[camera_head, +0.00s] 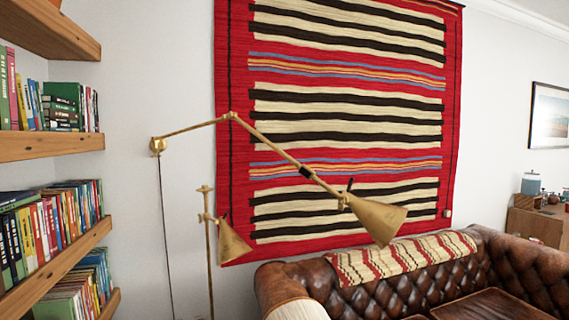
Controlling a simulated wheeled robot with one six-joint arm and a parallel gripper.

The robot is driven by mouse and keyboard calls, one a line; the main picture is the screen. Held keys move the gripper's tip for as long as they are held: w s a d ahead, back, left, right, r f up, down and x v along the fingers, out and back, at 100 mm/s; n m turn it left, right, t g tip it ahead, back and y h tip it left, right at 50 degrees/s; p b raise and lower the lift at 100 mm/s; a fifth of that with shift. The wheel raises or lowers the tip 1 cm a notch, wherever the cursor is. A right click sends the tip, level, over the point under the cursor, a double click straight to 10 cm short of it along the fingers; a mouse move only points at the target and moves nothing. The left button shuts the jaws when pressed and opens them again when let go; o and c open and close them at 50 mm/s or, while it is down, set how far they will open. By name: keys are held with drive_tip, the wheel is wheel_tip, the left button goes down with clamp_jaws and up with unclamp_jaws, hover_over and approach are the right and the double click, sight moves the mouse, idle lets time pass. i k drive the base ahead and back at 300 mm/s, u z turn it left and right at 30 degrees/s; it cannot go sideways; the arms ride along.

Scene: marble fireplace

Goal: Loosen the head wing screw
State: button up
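A brass wall lamp has its mount (157,146) on the white wall and a jointed arm (270,142) reaching right across the striped rug. Its cone-shaped lamp head (378,217) hangs at the arm's end, opening down and to the right. A small brass joint (344,201) links the arm and the head. A small dark piece stands up from this joint; it is too small to tell whether it is the wing screw. A dark band (306,171) sits farther back on the arm. My gripper is not in view.
A brass floor lamp (232,245) stands below the wall lamp's arm. A brown leather sofa (390,292) with a striped throw (400,258) fills the lower right. Bookshelves (55,146) line the left. A pale rounded thing (297,310) shows at the bottom edge.

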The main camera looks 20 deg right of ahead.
sight(341, 202)
drive_tip(key=u, duration=0.8)
drive_tip(key=k, duration=0.75)
drive_tip(key=z, duration=0.6)
drive_tip(key=i, duration=1)
drive_tip(key=u, duration=0.05)
